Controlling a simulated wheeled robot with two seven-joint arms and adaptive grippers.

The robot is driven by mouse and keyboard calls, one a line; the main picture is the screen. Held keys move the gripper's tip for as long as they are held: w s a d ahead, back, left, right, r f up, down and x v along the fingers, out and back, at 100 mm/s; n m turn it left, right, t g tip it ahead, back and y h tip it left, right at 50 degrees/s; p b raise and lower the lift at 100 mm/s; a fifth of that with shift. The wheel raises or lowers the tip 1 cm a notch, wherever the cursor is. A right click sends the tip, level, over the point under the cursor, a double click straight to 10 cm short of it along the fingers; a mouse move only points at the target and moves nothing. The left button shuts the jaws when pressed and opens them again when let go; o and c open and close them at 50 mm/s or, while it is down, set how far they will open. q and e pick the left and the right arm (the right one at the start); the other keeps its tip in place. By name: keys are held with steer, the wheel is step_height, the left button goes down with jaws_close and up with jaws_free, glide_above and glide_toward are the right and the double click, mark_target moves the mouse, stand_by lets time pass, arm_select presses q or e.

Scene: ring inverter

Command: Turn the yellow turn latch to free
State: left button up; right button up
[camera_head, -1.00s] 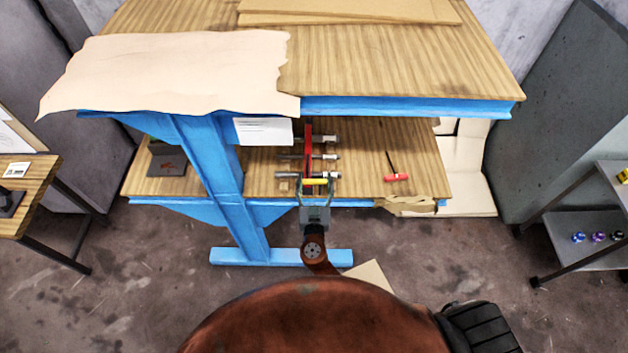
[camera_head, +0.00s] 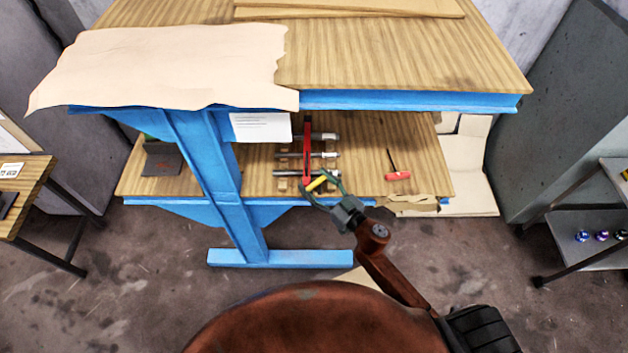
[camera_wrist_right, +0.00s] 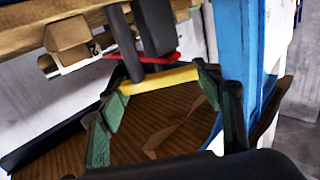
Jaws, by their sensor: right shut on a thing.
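The yellow turn latch (camera_head: 317,183) is a short bar at the front of a fixture on the lower shelf of the blue workbench. It lies tilted in the head view, right end higher. It also shows in the right wrist view (camera_wrist_right: 160,79), in front of dark rods. My right gripper (camera_head: 320,184) has its fingers at the two ends of the bar and is shut on it, arm coming from the lower right. The green finger pads show on both sides of the bar in the wrist view. My left gripper is not in view.
The fixture has a red upright bar (camera_head: 307,145) and several grey rods behind the latch. A red-handled tool (camera_head: 397,176) lies to the right on the shelf. The blue leg (camera_head: 208,160) stands left, and the blue-edged upper top (camera_head: 415,100) overhangs the shelf.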

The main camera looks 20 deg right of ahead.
steer(key=n+g+y, duration=0.1)
steer(key=n+y, duration=0.1)
steer(key=n+g+y+p, duration=0.1)
steer(key=y, duration=0.1)
steer(key=shift+s+d+r+g, duration=0.1)
steer(key=shift+s+d+g, duration=0.05)
steer(key=shift+d+g, duration=0.15)
steer(key=shift+s+d+n+g+y, duration=0.1)
steer(key=shift+n+g+y, duration=0.8)
steer(key=g, duration=0.1)
steer(key=n+g+y+b, duration=0.1)
steer(key=n+g+y, duration=0.1)
steer(key=shift+s+d+f, duration=0.1)
steer(key=shift+d+f, duration=0.05)
steer(key=shift+f, duration=0.1)
steer(key=shift+s+d+n+g+y+b, duration=0.15)
steer(key=shift+n+g+y+b, duration=0.85)
steer(key=shift+n+g+b, duration=0.75)
steer(key=shift+r+g+p, duration=0.1)
steer(key=shift+g+p, duration=0.2)
steer(key=shift+g, duration=0.15)
steer(key=o, duration=1.2)
steer(key=shift+c, duration=0.2)
